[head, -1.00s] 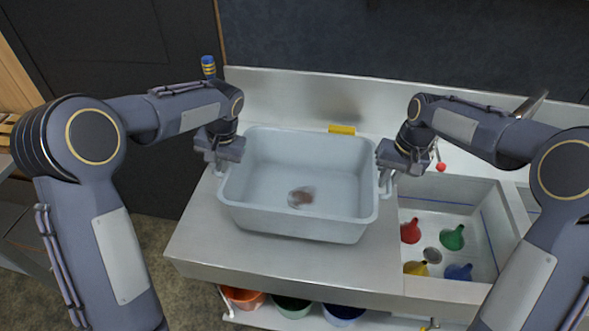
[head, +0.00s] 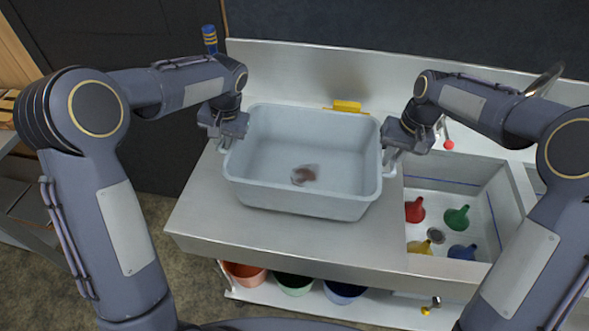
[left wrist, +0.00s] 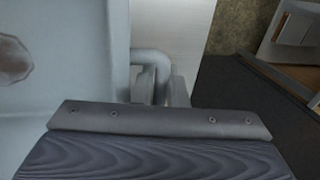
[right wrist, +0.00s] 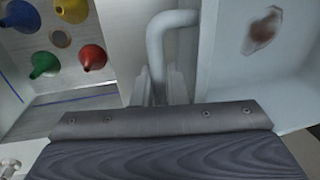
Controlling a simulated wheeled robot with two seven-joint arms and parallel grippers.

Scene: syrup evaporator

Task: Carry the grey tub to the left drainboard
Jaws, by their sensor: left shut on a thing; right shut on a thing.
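The grey tub (head: 305,201) is over the left drainboard (head: 200,225), level, with a brown stain on its inside floor. I cannot tell if its base touches the metal. My left gripper (head: 224,146) is shut on the tub's left handle, which shows in the left wrist view (left wrist: 152,58). My right gripper (head: 388,165) is shut on the right handle, which shows in the right wrist view (right wrist: 156,45). The fingertips are partly hidden behind the gripper bodies in the head view.
Right of the drainboard is a sink basin (head: 480,185) with red (head: 415,210), green (head: 457,218), yellow (head: 427,247) and blue (head: 462,252) funnels. A yellow object (head: 346,106) lies behind the tub. Buckets (head: 294,284) stand on a shelf below. The drainboard's front strip is clear.

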